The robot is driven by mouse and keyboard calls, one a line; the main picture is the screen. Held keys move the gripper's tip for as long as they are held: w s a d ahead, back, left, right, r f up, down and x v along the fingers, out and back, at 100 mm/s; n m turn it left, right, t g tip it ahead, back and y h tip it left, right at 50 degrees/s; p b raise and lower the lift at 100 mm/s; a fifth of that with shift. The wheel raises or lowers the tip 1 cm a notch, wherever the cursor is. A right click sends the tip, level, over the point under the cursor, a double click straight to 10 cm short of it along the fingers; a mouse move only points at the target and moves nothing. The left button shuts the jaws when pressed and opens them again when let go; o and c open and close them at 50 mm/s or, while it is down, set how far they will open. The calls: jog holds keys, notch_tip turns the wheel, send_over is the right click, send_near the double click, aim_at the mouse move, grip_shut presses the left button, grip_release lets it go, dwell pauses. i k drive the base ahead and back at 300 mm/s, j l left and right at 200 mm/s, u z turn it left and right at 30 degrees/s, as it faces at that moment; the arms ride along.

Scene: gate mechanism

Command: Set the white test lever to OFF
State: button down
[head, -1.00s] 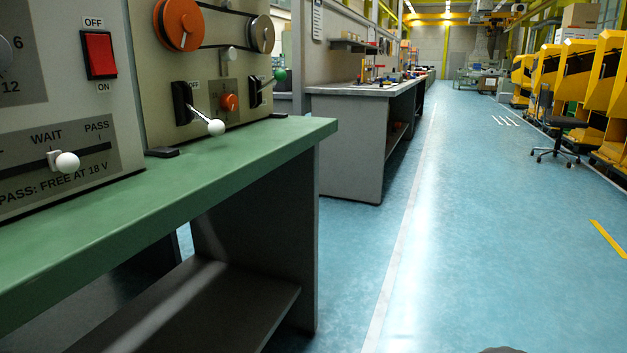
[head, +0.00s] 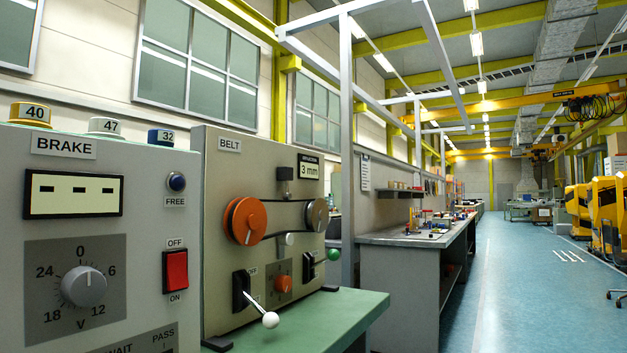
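The white test lever (head: 265,313) is on the front of the BELT panel (head: 222,248), low down. It has a black slotted base, a metal rod and a white ball, and it slants down to the right, out from the panel. An OFF label is beside the upper part of its base; a second label lower down is too small to read. A green-knobbed lever (head: 333,254) is on the panel's right side. My gripper is not in view.
The BRAKE panel (head: 95,235) stands at left, with a dial (head: 83,287) and a red switch (head: 176,271). Both panels rest on a green bench (head: 362,305). Another workbench (head: 400,270) stands behind. The blue floor (head: 510,290) at right is open.

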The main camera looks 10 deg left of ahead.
aim_at(270, 320)
jog(key=l+u, duration=0.2)
jog(key=u, duration=0.15)
jog(key=l+u, duration=0.15)
jog(key=u, duration=0.25)
jog(key=k, duration=0.05)
